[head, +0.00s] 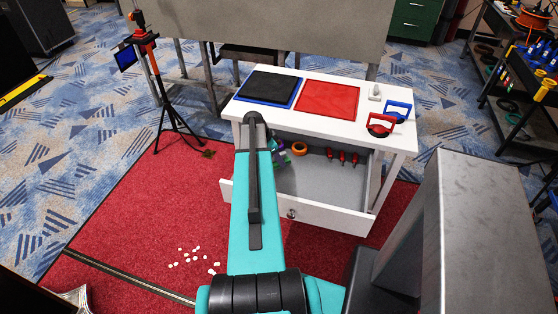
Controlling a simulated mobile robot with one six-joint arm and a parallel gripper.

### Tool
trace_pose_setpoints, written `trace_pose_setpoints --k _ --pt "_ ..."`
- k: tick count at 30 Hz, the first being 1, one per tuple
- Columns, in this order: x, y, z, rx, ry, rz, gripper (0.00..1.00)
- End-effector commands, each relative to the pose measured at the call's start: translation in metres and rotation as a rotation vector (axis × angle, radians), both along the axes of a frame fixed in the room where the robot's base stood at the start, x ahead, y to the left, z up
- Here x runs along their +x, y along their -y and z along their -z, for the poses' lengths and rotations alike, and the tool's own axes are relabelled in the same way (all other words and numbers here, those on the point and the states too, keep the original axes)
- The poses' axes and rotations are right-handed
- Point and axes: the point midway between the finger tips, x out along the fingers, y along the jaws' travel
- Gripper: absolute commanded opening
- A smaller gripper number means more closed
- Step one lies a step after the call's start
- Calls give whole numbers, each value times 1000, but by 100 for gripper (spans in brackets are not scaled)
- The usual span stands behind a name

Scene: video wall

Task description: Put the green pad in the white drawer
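The white drawer (300,213) is pulled open at the front of a white table (400,140). Its grey floor shows, with an orange ring (299,148) and several red-handled tools (341,157) near the back. Small green and purple bits (279,146) show beside my arm at the drawer's left; I cannot tell what they are. I cannot make out a clear green pad. My teal arm reaches forward over the drawer's left part and hides it. My gripper is not visible beyond the arm.
On the tabletop lie a black pad on a blue panel (269,88), a red panel (328,98), a small white item (375,92), and red (381,124) and blue (399,109) handled tools. A tripod (168,108) stands left. White bits (193,257) lie on the red carpet.

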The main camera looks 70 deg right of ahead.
Motion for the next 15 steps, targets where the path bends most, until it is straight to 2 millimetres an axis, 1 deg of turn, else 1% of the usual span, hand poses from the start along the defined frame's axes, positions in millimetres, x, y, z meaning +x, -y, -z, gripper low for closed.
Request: trace_pose_setpoints --k 10,15 --pt "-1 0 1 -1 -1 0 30" --pt "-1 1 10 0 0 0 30"
